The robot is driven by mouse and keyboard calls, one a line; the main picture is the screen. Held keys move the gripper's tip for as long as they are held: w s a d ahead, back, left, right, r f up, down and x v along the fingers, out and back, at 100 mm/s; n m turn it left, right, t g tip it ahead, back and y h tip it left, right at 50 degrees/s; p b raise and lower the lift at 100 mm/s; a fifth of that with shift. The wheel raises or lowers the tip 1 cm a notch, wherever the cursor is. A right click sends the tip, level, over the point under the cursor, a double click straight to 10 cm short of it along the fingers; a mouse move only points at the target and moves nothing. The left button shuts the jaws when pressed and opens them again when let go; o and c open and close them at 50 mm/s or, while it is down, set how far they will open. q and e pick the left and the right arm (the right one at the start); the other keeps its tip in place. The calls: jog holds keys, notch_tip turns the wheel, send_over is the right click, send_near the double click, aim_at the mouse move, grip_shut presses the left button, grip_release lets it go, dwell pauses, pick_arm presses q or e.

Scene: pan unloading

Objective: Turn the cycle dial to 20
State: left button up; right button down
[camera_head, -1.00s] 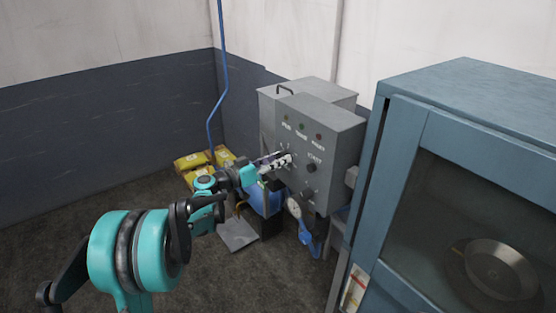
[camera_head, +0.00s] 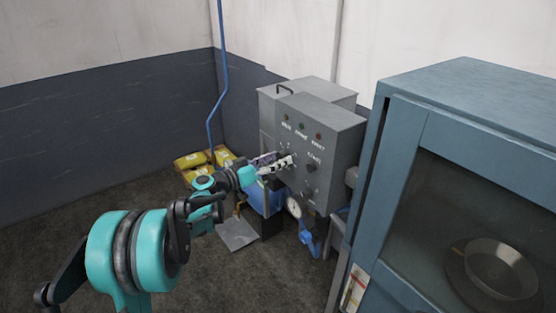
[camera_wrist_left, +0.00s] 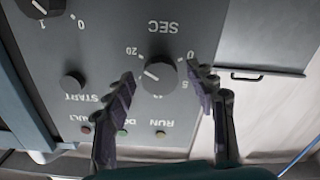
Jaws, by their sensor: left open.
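The cycle dial (camera_wrist_left: 158,77) is a dark round knob on the grey control box (camera_head: 335,140), marked SEC with 0, 5 and 20 around it. The wrist view shows the panel upside down. The knob carries a pale mark on its left side, towards the 20 side of the scale; its exact reading is unclear. My left gripper (camera_wrist_left: 160,72) is open, one finger on each side of the dial. I cannot tell whether either finger touches it. In the head view my left gripper (camera_head: 281,161) is at the box's front and largely hides the dial. My right gripper is out of view.
The START button (camera_wrist_left: 73,83) and the indicator lights (camera_wrist_left: 122,133) are close to the fingers. Another knob (camera_wrist_left: 45,5) is farther off. A blue cabinet (camera_head: 400,170) with a metal pan (camera_head: 492,268) inside stands at the right. Yellow bags (camera_head: 190,160) lie on the floor behind.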

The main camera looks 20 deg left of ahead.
pick_arm(q)
jog(key=v, duration=1.1)
jog(key=shift+s+a, duration=0.25)
jog(key=s+d+f+n+g+y, duration=0.2)
jog(key=s+d+f+g+y, duration=0.3)
jog(key=s+d, duration=0.7)
jog(key=s+f+n+g+y, duration=0.1)
jog(key=s+f+y, duration=0.2)
jog(key=s, duration=0.4)
jog(key=s+a+f+n+g+y, duration=0.1)
jog(key=s+f+y, duration=0.2)
jog(key=s, duration=0.5)
jog(key=shift+f+b, duration=0.3)
jog(key=shift+f, duration=0.5)
jog(key=shift+a, duration=0.15)
